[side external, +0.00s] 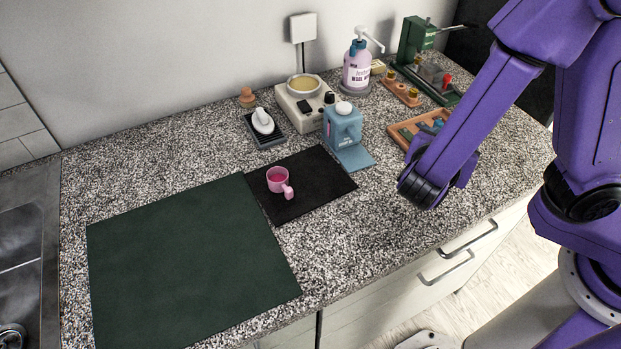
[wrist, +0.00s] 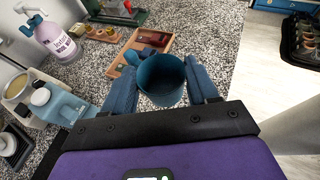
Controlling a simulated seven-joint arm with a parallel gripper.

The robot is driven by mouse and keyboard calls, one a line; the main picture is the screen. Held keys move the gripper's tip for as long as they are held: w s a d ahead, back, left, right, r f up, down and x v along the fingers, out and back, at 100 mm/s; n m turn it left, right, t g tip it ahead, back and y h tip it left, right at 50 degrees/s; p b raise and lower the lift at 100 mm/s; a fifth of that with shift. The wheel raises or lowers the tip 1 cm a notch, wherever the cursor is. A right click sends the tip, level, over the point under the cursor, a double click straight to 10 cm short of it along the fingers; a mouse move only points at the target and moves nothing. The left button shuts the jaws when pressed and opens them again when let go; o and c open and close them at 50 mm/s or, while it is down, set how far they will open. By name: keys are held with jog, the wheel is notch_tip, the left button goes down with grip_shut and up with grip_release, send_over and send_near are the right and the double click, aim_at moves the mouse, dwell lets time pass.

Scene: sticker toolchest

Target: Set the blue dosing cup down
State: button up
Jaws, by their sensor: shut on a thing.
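The blue dosing cup (wrist: 160,82) is held between the two blue fingers of my gripper (wrist: 163,75) in the wrist view. Its open mouth faces the camera, and its far side overlaps a shallow orange-brown tray (wrist: 172,42) in the picture. How far the cup is above the counter I cannot tell. In the side view my purple arm hides the gripper and the held cup. The same tray (side external: 397,137) shows there, partly behind my arm, with blue items in it.
A pink cup (side external: 278,182) stands on a black mat (side external: 315,190). A blue bottle (side external: 343,125), a hotplate-like device (side external: 300,100), a pump bottle (side external: 357,65) and a green tool stand (side external: 415,40) line the back. A dark green mat (side external: 185,265) is bare. Speckled counter in front is clear.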

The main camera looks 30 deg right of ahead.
jog(key=w+a+r+n+t+y, duration=0.2)
jog(key=a+n+t+y, duration=0.15)
jog(key=a, duration=0.25)
jog(key=w+a+r+n+t+y, duration=0.2)
jog(key=a+n+t+y, duration=0.15)
jog(key=a+n, duration=0.2)
send_over(305, 181)
jog(key=shift+g+y, duration=0.3)
jog(key=shift+g, duration=0.1)
notch_tip(305, 181, down, 9)
jog(key=shift+s+d+f, duration=0.1)
jog(key=shift+f, duration=1.7)
jog(key=shift+f, duration=0.15)
jog(key=o, duration=1.1)
jog(key=shift+o, duration=0.2)
